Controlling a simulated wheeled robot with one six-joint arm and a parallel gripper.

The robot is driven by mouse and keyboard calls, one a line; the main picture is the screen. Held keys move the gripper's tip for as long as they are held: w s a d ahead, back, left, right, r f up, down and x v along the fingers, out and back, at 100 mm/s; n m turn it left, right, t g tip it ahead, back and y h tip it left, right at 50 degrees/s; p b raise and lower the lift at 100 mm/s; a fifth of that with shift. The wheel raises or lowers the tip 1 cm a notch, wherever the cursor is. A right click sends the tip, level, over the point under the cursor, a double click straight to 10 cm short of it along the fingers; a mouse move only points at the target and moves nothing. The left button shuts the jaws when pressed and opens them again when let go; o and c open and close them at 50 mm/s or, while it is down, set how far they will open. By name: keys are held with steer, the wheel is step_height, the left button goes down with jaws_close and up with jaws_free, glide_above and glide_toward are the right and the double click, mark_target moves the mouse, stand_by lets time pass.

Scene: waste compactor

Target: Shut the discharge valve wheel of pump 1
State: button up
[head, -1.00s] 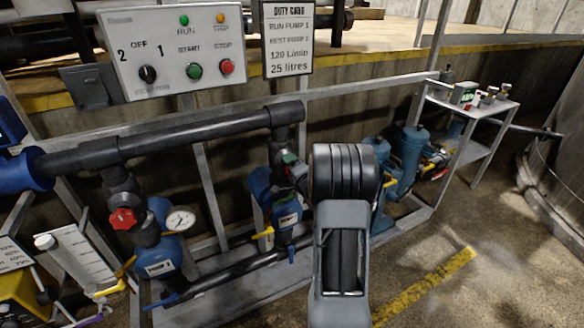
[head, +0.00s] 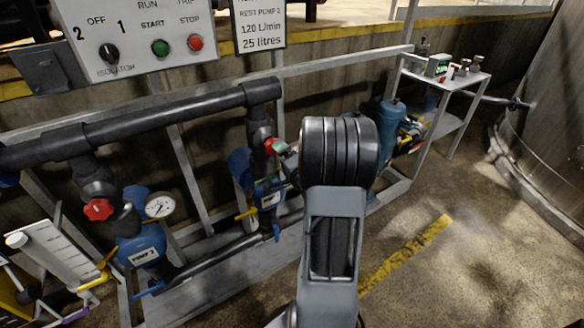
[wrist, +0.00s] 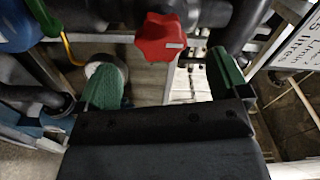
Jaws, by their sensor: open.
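A red lobed valve wheel (wrist: 161,37) is at the top middle of the wrist view, on dark pipework. It also shows in the head view (head: 275,146), on the upright pipe above the right-hand blue pump (head: 268,192). My gripper (wrist: 162,64) is open, with a green finger on each side of the view. The wheel lies ahead, in line with the gap between them; I see no contact. In the head view my arm hides most of the gripper. Another red wheel (head: 98,209) sits above the left pump (head: 140,246), whose label seems to read PUMP 2.
A black header pipe (head: 150,115) and grey frame rails run across behind the pumps. A pressure gauge (head: 159,205) stands by the left pump. A control panel (head: 130,45) is above. A small side table (head: 440,105) stands right. The floor at right is clear.

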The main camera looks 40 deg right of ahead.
steer(key=shift+s+a, duration=0.2)
steer(key=shift+s, duration=1.2)
steer(key=shift+s+a, duration=0.15)
steer(key=shift+s, duration=1.25)
steer(key=s+d+f+n+g+h, duration=0.25)
steer(key=s+f+n+g, duration=0.45)
steer(key=g, duration=0.4)
steer(key=s+a+r+n+g+y+p, duration=0.1)
steer(key=a+r+n, duration=0.4)
steer(key=a, duration=0.8)
steer(key=s+a+r+n+g+y+p, duration=0.2)
steer(key=s+a+r+n+y+p, duration=0.2)
steer(key=a+r, duration=0.5)
steer(key=a+n, duration=0.1)
steer(key=a, duration=0.4)
steer(key=shift+a+r, duration=0.2)
steer(key=shift+r, duration=0.1)
